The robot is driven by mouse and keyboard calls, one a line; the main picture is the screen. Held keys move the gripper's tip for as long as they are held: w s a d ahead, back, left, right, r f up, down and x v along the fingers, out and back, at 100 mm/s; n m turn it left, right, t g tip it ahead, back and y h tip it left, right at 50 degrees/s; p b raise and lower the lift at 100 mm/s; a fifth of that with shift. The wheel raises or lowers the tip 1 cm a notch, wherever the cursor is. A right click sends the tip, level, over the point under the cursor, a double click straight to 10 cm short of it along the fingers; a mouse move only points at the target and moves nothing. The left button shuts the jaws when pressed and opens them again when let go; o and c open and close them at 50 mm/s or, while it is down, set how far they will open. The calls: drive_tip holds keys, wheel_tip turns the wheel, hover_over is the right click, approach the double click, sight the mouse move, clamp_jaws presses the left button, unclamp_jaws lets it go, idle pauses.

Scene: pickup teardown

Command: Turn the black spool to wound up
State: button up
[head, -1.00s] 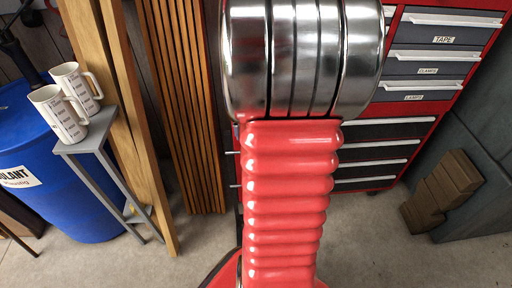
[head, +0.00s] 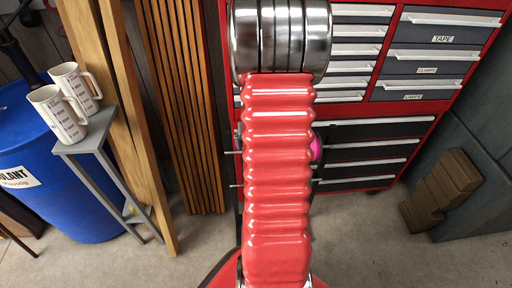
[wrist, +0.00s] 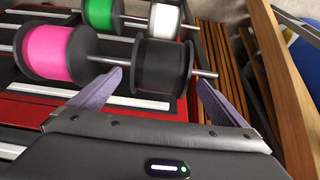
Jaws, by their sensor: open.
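The black spool (wrist: 162,67) sits on a metal rod in the wrist view, between dark end flanges. My gripper (wrist: 160,77) is open, its two purple-grey fingers pointing at the spool, one toward each end. I cannot tell whether the fingers touch it. No mark on the spool shows clearly how far it is turned. In the head view my arm hides the black spool and my gripper.
A pink spool (wrist: 48,53) shares the rod on the left; green (wrist: 98,14) and white (wrist: 165,20) spools sit on the rod behind. A red drawer cabinet (head: 425,107) is behind my arm. Wooden boards (head: 125,120) and a grey stand with mugs (head: 85,140) are left.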

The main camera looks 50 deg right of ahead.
drive_tip(key=shift+x, duration=1.95)
drive_tip(key=shift+c, duration=0.5)
drive_tip(key=c, duration=0.9)
drive_tip(key=shift+a, duration=0.2)
drive_tip(key=shift+c, duration=0.2)
drive_tip(key=shift+d, duration=0.15)
drive_tip(key=shift+s+d+f, duration=0.1)
drive_tip(key=shift+s, duration=0.05)
